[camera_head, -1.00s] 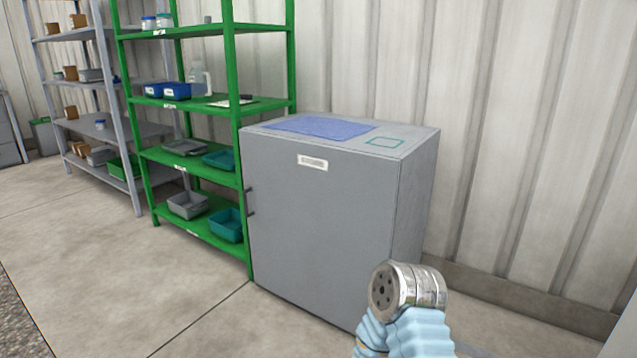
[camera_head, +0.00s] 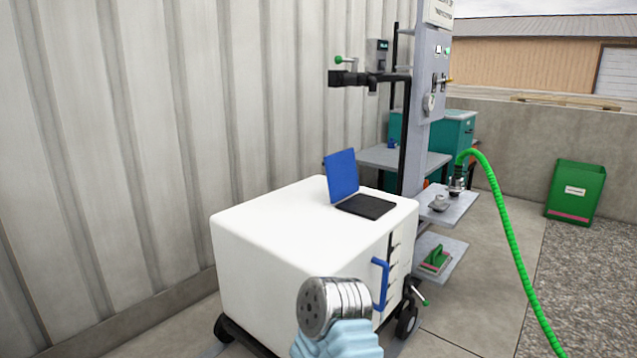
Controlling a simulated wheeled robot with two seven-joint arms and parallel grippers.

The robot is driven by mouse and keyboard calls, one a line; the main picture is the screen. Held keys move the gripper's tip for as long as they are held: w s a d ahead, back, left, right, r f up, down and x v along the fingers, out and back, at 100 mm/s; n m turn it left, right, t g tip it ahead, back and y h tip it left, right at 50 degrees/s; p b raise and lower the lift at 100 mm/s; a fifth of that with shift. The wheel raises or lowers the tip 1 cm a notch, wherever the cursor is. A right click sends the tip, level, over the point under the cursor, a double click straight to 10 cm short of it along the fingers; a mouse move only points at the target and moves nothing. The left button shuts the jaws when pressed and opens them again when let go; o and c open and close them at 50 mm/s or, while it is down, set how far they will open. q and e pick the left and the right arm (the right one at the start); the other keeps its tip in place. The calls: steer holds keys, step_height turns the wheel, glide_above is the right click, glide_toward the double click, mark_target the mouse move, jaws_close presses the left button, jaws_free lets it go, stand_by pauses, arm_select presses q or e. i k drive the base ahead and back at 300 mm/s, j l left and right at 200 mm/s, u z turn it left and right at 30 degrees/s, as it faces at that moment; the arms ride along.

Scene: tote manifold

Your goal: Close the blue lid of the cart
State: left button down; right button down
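The cart (camera_head: 270,240) is a white box on dark wheels, standing against the corrugated wall. Its blue lid (camera_head: 341,176) stands raised, close to upright and leaning slightly back. The lid rises from the left edge of a dark rectangular opening (camera_head: 367,207) on the cart's top. Nothing touches the lid. A metal cylinder with holes in its face, on a light blue sleeve, shows in front of the cart and seems to be part of my arm. It hides part of the cart's lower front. I see no gripper fingers of either hand.
A blue handle (camera_head: 380,284) sticks out from the cart's right side. Behind stand a grey post panel (camera_head: 430,110) and grey shelves (camera_head: 452,209). A green hose (camera_head: 507,220) arcs down to the floor. A green bin (camera_head: 576,193) stands at right. Concrete floor is open right of the cart.

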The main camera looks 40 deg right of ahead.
mark_target(340, 169)
steer(key=i+j+z, duration=0.15)
steer(key=z, duration=0.35)
steer(key=i+j+z, duration=0.1)
steer(key=z, duration=0.35)
steer(key=j+z, duration=0.35)
steer(key=z, duration=0.15)
steer(key=i+j+z, duration=0.1)
steer(key=j+z, duration=0.2)
steer(key=z, duration=0.15)
steer(key=j+z, duration=0.25)
steer(key=z, duration=0.25)
